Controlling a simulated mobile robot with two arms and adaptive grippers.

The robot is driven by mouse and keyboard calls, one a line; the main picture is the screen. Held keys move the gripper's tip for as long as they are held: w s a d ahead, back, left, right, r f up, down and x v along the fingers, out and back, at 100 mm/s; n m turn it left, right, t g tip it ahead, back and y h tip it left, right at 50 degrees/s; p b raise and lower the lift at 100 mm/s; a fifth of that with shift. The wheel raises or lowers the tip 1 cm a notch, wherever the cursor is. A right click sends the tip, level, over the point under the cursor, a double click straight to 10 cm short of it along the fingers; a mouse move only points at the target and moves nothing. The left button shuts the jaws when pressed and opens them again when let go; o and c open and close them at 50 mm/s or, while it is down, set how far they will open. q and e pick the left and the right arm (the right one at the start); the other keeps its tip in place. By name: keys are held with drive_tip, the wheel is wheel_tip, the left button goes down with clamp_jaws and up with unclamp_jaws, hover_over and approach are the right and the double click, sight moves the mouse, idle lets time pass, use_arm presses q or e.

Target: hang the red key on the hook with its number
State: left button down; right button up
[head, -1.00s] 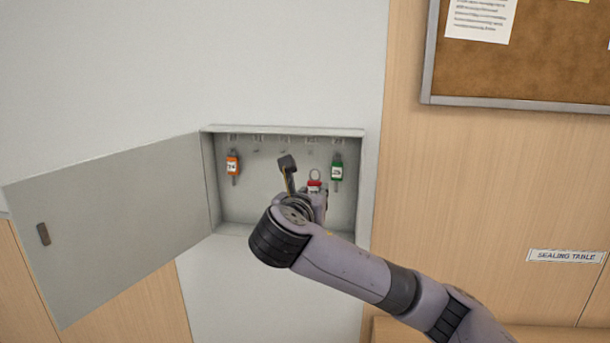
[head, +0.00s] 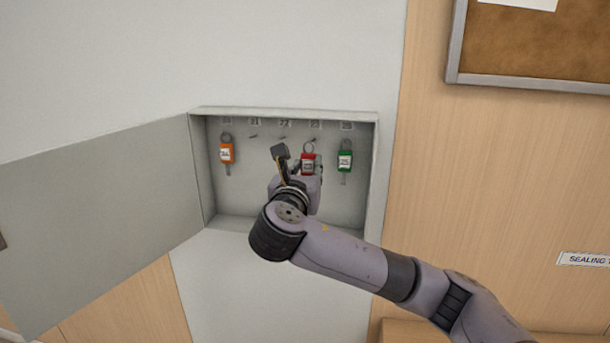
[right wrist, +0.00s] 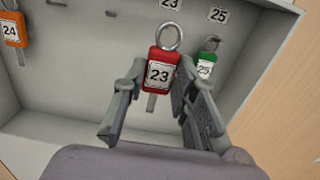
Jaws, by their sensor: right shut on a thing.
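The red key (head: 308,164) has a red tag marked 23 and a ring at its top. It also shows upright in the right wrist view (right wrist: 160,72). My right gripper (head: 303,174) is shut on the red tag, one finger on each side, inside the open key cabinet (head: 371,175). In the right wrist view, a label 23 (right wrist: 171,4) is above the key's ring, cut by the picture's top edge. Whether the ring touches a hook cannot be told. My left gripper is not in view.
An orange key (head: 227,153) marked 24 hangs at the cabinet's left. A green key (head: 345,158) marked 25 hangs close to the right of the red key. The cabinet door (head: 100,220) stands open to the left. Hooks between orange and red look empty.

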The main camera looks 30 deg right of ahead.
drive_tip(key=shift+w+d+f, duration=0.25)
drive_tip(key=shift+w+d, duration=0.2)
drive_tip(key=shift+w, duration=0.15)
drive_tip(key=shift+w+d+b, duration=0.25)
drive_tip(key=shift+w+b, duration=0.05)
drive_tip(key=shift+b, duration=0.25)
drive_tip(key=shift+b+x, duration=0.4)
drive_tip(key=shift+x, duration=0.4)
drive_tip(key=shift+b+x, duration=0.6)
drive_tip(key=shift+x, duration=0.35)
drive_tip(key=shift+w+d, duration=0.15)
drive_tip(key=shift+w, duration=0.05)
drive_tip(key=shift+w+d+f+p, duration=0.25)
drive_tip(key=shift+w+p, duration=0.1)
drive_tip(key=shift+p, duration=0.15)
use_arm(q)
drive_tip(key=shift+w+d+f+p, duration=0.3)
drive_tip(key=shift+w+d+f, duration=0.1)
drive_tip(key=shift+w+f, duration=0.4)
use_arm(e)
drive_tip(key=shift+f, duration=0.1)
drive_tip(key=shift+w, duration=0.1)
